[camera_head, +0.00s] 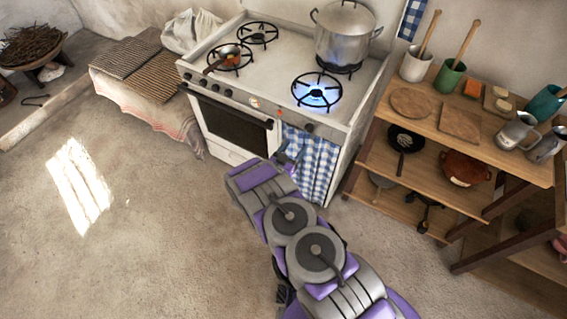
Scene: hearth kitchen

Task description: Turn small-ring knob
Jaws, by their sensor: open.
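The white stove (258,70) stands at the top centre with a row of dark knobs (215,93) along the left of its front panel. Another dark knob (309,127) sits at the right of the panel, and a small round dial (254,102) between. I cannot tell which knob is the small-ring one. The front right burner (317,91) burns with a blue flame. My gripper (291,153) is small in view, in front of the blue checked curtain and below the right knob. It is open and holds nothing visible; my arm hides part of it.
A large lidded pot (343,36) stands on the back right burner. A small pan (226,55) with orange food is on the front left burner; the back left burner (258,33) is bare. A wooden shelf (440,112) stands right of the stove.

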